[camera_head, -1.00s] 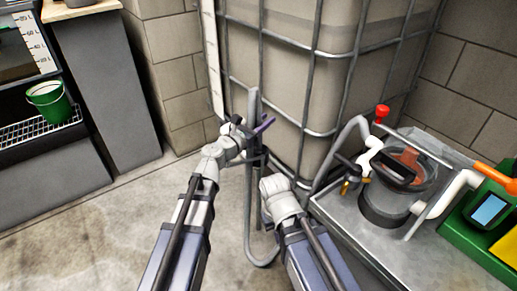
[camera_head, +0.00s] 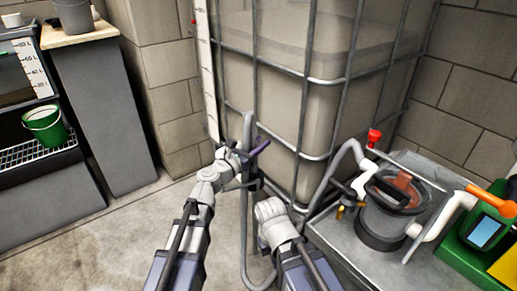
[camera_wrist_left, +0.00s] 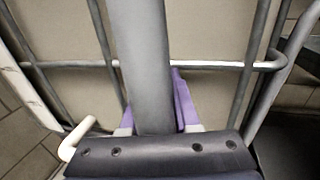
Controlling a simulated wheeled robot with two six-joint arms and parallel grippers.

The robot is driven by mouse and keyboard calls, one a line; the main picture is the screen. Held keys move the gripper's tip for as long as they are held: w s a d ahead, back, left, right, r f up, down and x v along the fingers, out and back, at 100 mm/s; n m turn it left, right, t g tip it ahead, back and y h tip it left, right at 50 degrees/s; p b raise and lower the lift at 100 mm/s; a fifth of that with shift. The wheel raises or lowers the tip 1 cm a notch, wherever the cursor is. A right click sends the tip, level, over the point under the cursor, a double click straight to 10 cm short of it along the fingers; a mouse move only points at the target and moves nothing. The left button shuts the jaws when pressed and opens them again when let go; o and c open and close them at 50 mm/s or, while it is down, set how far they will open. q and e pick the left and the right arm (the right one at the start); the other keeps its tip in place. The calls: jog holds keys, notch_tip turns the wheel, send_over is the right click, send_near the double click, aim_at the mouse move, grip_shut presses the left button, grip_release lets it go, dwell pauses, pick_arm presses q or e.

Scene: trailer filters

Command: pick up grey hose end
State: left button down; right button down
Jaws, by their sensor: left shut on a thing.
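The grey hose end (camera_head: 247,128) stands upright in front of the caged tank, and the hose runs down to a loop near the floor. My left gripper (camera_head: 251,154) is shut on it a little below its top. In the left wrist view, the grey hose (camera_wrist_left: 145,65) passes between the purple fingers of my left gripper (camera_wrist_left: 155,110). My right wrist is just right of the hose, lower down. The fingers of my right gripper cannot be made out clearly.
The caged tank (camera_head: 285,105) stands close behind the hose. At right, a metal bench (camera_head: 335,235) carries a clear-lidded filter canister (camera_head: 385,215), a red knob (camera_head: 374,138) and a green device (camera_head: 470,250). A green bucket (camera_head: 45,127) sits on a rack at left. Bare floor lies at left front.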

notch_tip(320, 180, up, 12)
jog(key=p, duration=1.1)
jog(key=shift+s+f, duration=0.15)
jog(key=shift+f, duration=0.1)
